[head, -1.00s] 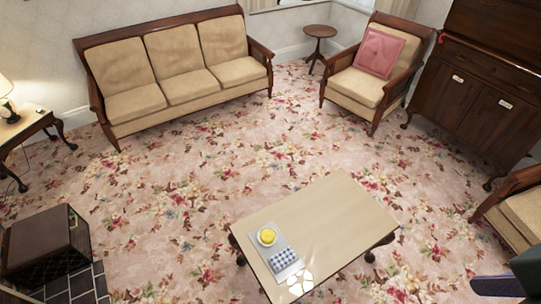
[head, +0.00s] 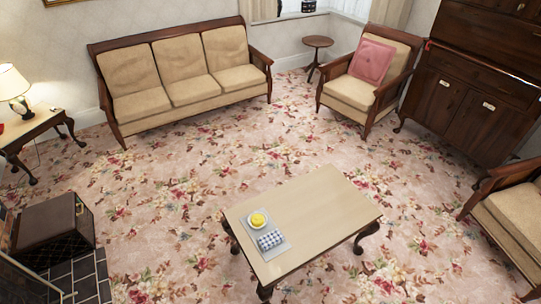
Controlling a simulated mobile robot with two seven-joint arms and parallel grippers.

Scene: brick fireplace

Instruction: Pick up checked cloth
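The checked cloth (head: 270,240), blue and white, lies folded on a grey tray (head: 284,249) near the left end of the low coffee table (head: 325,207). A yellow item on a white plate (head: 258,220) sits on the same tray, just behind the cloth. Neither of my grippers shows in the head view now, so I cannot see their state.
Open floral carpet (head: 165,215) surrounds the coffee table. A sofa (head: 185,85) stands at the back, an armchair (head: 360,92) with a pink cushion at back right, and another armchair (head: 515,215) at right. A dark box (head: 50,232) stands at lower left.

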